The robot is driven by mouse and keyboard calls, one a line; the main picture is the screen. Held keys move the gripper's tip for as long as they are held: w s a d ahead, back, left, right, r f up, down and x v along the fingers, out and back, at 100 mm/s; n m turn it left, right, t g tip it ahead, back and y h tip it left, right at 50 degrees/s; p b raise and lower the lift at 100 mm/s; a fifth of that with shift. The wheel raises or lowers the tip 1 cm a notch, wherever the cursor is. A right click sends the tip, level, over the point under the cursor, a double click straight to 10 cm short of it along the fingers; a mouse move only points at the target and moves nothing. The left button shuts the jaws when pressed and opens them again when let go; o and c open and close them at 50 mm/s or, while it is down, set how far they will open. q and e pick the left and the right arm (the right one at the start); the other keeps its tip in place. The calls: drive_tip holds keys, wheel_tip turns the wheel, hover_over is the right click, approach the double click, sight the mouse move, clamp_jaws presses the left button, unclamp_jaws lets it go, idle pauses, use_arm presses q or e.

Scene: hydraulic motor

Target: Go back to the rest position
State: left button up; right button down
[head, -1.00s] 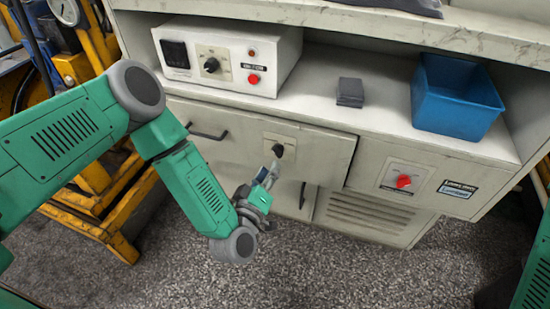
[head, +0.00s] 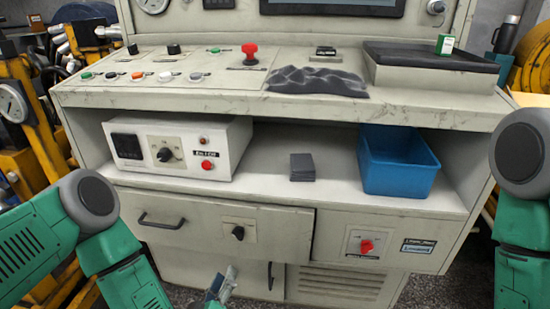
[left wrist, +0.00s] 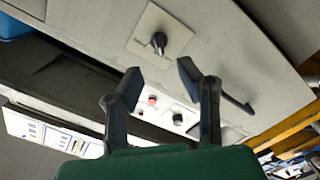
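My left gripper (head: 222,287) shows at the bottom edge of the head view, in front of the cabinet's lower part. In the left wrist view its two fingers (left wrist: 158,82) are apart with nothing between them, so it is open. A black knob (head: 238,233) sits on a drawer front, up and to the right of the gripper in the head view. The knob also shows in the left wrist view (left wrist: 159,42), beyond the fingertips and apart from them. My right arm shows at the right edge of the head view, but its gripper is out of view.
A red knob (head: 366,246) is on the lower right panel. A dark cloth (head: 315,82) and black tray (head: 430,57) lie on top. Yellow machinery stands left.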

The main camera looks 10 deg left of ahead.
use_arm(q)
drive_tip(key=s+f+m+g+h+p, duration=0.3)
drive_tip(key=s+f+m+g+p, duration=0.15)
drive_tip(key=s+m+g, duration=0.4)
drive_tip(key=s+a+r+g+y+p, duration=0.3)
drive_tip(key=s+a+g, duration=0.5)
drive_tip(key=s, duration=0.8)
drive_tip(key=a+y, duration=0.1)
drive_tip(key=a, duration=0.2)
drive_tip(key=shift+a+r+m+g, duration=0.15)
drive_tip(key=shift+r+m+g, duration=0.2)
drive_tip(key=shift+r, duration=0.05)
